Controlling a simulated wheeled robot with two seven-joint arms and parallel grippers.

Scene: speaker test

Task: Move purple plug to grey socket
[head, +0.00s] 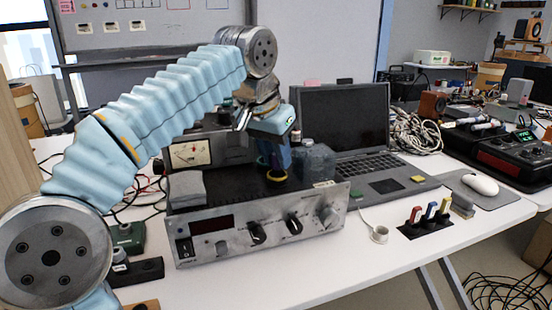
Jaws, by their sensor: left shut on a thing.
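My left arm reaches in from the left, and its gripper (275,158) points down over the top of the silver-fronted amplifier (262,232). It is shut on a dark purple plug (273,164), which is mostly hidden by the fingers. Just below the plug is a yellow ring (277,178) on the amplifier's dark top; I cannot tell whether the plug touches it. I cannot make out a grey socket for certain. My right gripper is not in view.
A grey translucent box (314,162) stands close right of the gripper, with an open laptop (388,187) behind. A grey block (187,188) lies on the amplifier's left. Red, blue and yellow plugs (429,212) stand in a black holder at right. White table is clear in front.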

